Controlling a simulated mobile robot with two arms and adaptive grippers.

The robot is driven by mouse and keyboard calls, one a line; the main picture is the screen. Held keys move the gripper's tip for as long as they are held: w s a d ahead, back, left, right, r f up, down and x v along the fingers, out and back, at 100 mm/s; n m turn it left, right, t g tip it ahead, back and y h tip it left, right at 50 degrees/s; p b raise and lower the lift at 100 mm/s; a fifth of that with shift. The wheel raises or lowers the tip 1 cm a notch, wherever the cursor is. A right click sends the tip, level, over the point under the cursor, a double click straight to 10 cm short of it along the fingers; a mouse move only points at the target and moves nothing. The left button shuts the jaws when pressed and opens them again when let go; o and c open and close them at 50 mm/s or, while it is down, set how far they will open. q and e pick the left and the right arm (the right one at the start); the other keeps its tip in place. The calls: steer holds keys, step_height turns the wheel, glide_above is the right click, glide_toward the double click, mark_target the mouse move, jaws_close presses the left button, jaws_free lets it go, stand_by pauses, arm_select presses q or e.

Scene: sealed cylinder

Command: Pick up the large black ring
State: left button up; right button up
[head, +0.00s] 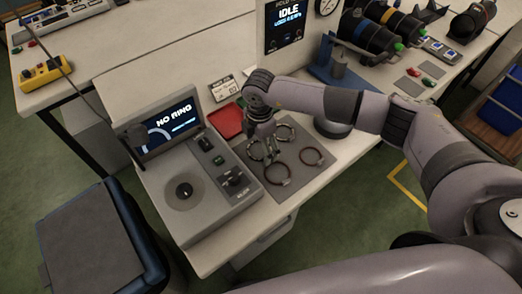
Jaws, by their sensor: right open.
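My right gripper (268,150) points down over a grey mat (296,192) on the bench, its fingers open at the upper left part of the mat. Several rings lie on the mat. One greyish ring (257,150) is beside the fingers and partly covered by them; another greyish ring (292,134) lies just right of the gripper. Two thin dark reddish rings lie nearer, one at the right (321,157) and one at the front (277,183). Which one is the large black ring I cannot tell at this size. I cannot tell whether the fingers touch a ring. My left gripper is out of view.
A grey console (215,205) with a screen (172,125) reading "NO RING" stands left of the mat. A red tray (226,121) lies behind the mat. A blue and grey stand (335,68) is at the back.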

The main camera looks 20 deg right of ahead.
steer(key=c, duration=1.3)
jaws_close()
